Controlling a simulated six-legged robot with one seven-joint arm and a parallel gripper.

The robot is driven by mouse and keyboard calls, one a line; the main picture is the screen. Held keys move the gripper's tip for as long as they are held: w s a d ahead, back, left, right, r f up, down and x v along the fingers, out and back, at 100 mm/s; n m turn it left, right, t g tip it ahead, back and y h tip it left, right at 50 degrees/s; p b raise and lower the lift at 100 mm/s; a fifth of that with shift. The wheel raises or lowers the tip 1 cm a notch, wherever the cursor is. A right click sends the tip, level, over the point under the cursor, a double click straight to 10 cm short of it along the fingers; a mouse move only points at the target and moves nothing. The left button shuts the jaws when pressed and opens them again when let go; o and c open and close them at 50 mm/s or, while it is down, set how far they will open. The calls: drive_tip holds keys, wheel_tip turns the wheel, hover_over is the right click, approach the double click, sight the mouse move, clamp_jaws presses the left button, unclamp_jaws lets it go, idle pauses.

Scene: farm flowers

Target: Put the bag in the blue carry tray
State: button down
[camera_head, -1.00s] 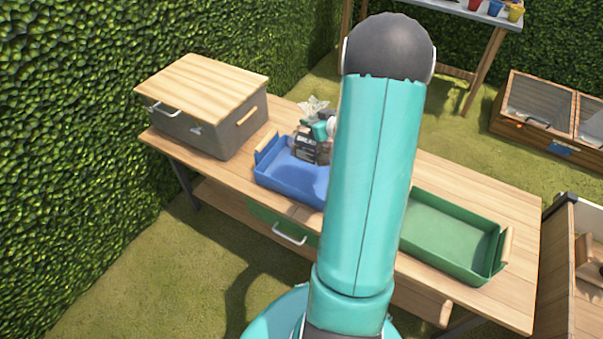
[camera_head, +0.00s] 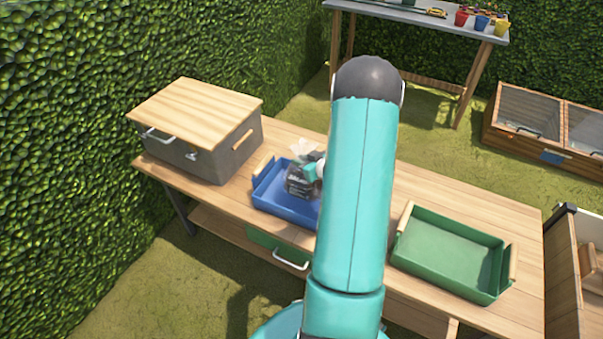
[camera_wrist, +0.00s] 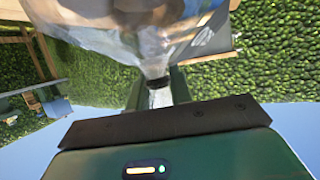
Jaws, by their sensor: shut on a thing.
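The blue carry tray (camera_head: 275,205) stands on the wooden bench, left of my arm, and my arm hides its right part. The bag (camera_head: 304,178), clear with dark contents, shows over the tray in the head view; I cannot tell whether it touches the tray floor. My gripper (camera_head: 317,168) is at the bag's upper right, partly hidden behind my arm. In the wrist view the clear bag (camera_wrist: 130,42) fills the top, and its gathered neck is pinched in my gripper (camera_wrist: 158,92), which is shut on it.
A grey box with a wooden lid (camera_head: 195,128) stands left of the blue tray. An empty green tray (camera_head: 450,252) stands at the right of the bench (camera_head: 420,185). A shelf table with small pots (camera_head: 420,14) and a cold frame (camera_head: 545,118) are behind.

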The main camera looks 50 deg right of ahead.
drive_tip(key=shift+s+d+f, duration=0.1)
drive_tip(key=shift+d+f, duration=0.05)
drive_tip(key=shift+f, duration=2.35)
drive_tip(key=c, duration=1.2)
unclamp_jaws()
drive_tip(key=shift+f, duration=0.1)
